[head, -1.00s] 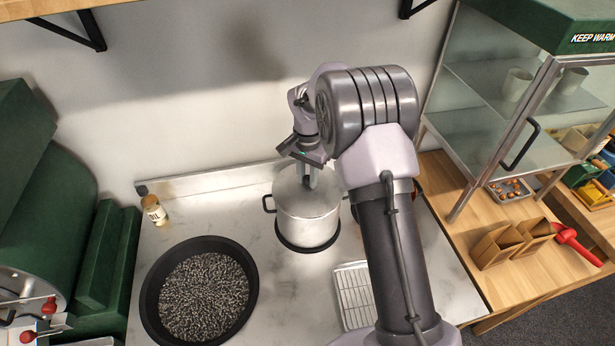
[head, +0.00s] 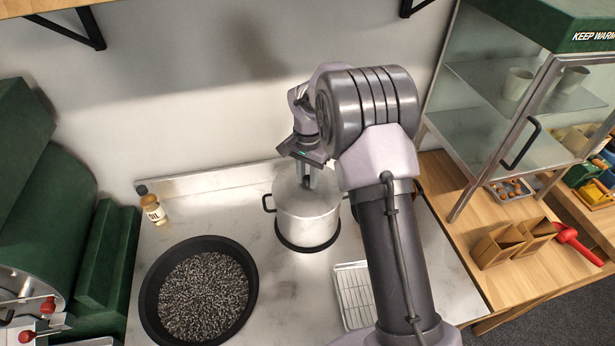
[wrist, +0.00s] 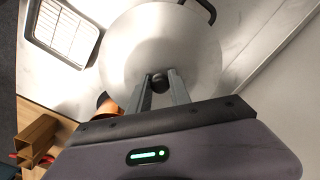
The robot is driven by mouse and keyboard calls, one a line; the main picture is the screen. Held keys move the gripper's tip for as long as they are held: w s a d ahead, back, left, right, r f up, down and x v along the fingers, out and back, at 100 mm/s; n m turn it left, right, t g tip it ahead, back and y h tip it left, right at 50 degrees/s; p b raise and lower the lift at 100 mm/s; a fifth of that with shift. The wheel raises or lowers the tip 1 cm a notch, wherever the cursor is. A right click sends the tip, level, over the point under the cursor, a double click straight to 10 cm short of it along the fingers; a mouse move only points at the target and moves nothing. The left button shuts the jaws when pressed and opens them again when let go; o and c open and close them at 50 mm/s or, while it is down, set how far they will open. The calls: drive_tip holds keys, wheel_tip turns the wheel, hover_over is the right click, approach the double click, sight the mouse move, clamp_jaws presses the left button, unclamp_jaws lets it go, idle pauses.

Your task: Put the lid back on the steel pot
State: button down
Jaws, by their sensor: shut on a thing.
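The lid (head: 290,189) lies over the pot's mouth; in the wrist view the lid (wrist: 170,40) is a pale steel disc with a dark round knob. My gripper (head: 307,181) is above the pot, fingers pointing down. In the wrist view my gripper (wrist: 160,82) is shut on the lid's knob, one finger on each side. I cannot tell whether the lid's whole rim is seated, as the arm hides part of the right side.
A wide black pan (head: 151,290) of small dark grains stands front left. An oil bottle (head: 153,210) stands at the back left. A wire rack tray (head: 353,290) lies right of the pot, partly behind my arm. A glass warming cabinet (head: 500,120) stands at the right.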

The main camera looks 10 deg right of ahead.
idle(0.4)
drive_tip(key=c, duration=1.1)
unclamp_jaws()
drive_tip(key=o, duration=0.5)
drive_tip(key=shift+c, duration=0.2)
drive_tip(key=shift+r+p, duration=2.4)
drive_tip(key=shift+r, duration=1.15)
clamp_jaws()
